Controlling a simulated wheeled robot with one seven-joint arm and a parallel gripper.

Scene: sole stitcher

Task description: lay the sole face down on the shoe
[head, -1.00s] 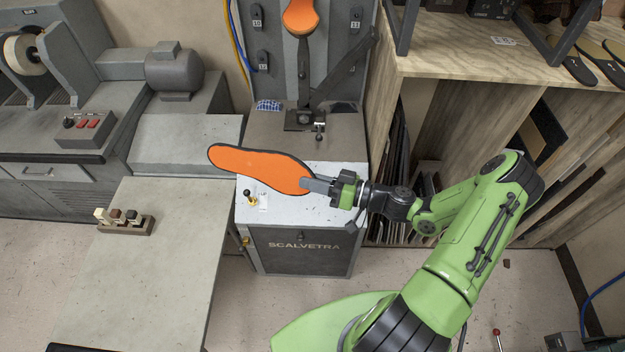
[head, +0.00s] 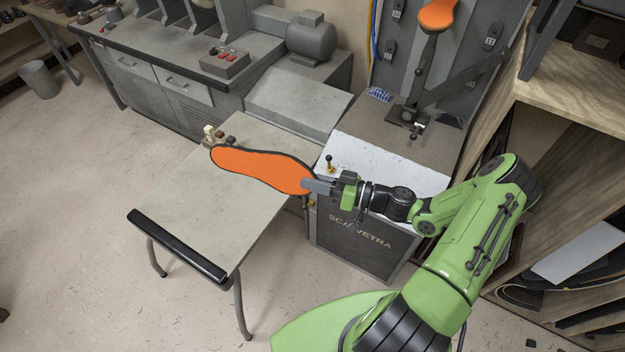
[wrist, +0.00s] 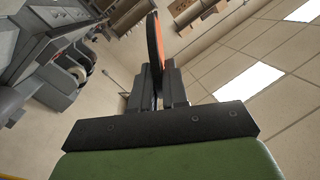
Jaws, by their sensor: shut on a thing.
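The sole (head: 262,169) is flat and long, with an orange face and a dark rim. In the head view its orange face is turned towards the camera. My gripper (head: 318,186) is shut on one end of the sole, and the rest sticks out to the left. In the wrist view the sole (wrist: 157,42) stands nearly edge-on between the fingers (wrist: 159,85). An orange-topped form (head: 437,14), perhaps the shoe, sits on a post of the grey stitching machine (head: 410,138), cut by the top picture edge. The sole is well apart from it.
A grey table (head: 225,215) with a black front bar (head: 176,245) lies below and left of the sole. Small blocks (head: 215,138) stand at its back. A bench with a motor (head: 313,38) is behind. Wooden shelving (head: 570,100) is at right.

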